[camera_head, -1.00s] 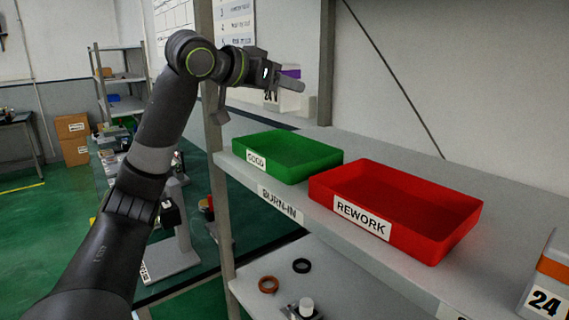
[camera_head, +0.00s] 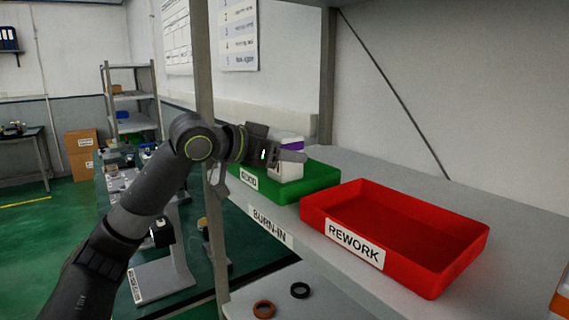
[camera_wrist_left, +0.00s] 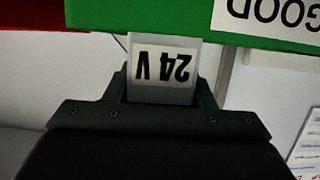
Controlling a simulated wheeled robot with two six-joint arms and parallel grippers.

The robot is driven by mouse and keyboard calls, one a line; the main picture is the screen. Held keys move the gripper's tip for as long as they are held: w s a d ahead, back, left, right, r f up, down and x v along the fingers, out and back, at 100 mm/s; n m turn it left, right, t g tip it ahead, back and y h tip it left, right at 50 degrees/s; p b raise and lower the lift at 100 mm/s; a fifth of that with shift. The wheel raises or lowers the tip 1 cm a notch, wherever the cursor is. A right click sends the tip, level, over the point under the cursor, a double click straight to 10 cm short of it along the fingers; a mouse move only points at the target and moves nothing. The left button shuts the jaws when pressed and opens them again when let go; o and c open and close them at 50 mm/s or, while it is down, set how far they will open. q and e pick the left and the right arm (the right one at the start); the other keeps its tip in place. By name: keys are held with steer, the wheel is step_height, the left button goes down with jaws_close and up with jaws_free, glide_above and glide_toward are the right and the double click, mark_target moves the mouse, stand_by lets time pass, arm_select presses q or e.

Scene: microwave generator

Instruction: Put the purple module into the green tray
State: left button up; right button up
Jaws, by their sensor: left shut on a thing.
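The purple module, a white box with a purple band (camera_head: 291,172), is held in my left gripper (camera_head: 280,153). In the head view it overlaps the inside of the green tray, behind the front wall. The green tray (camera_head: 322,181), labelled GOOD, stands on the shelf. In the left wrist view the module (camera_wrist_left: 162,72) shows an upside-down 24 V label between the jaws, and the tray's green wall (camera_wrist_left: 140,18) meets its far end. I cannot tell whether the module touches the tray floor. My right gripper is out of view.
A red REWORK tray (camera_head: 355,258) stands right beside the green tray on the shelf (camera_head: 520,215). A grey shelf post (camera_head: 203,90) rises left of the trays, close to my left arm. Two rings (camera_head: 264,309) lie on the lower shelf.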

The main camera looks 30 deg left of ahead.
arm_select(q)
step_height(320, 180, down, 2)
steer(key=shift+s+a+f, duration=0.1)
steer(key=shift+f, duration=0.05)
steer(key=shift+f, duration=0.1)
steer(key=o, duration=1.1)
steer(key=shift+o, duration=0.2)
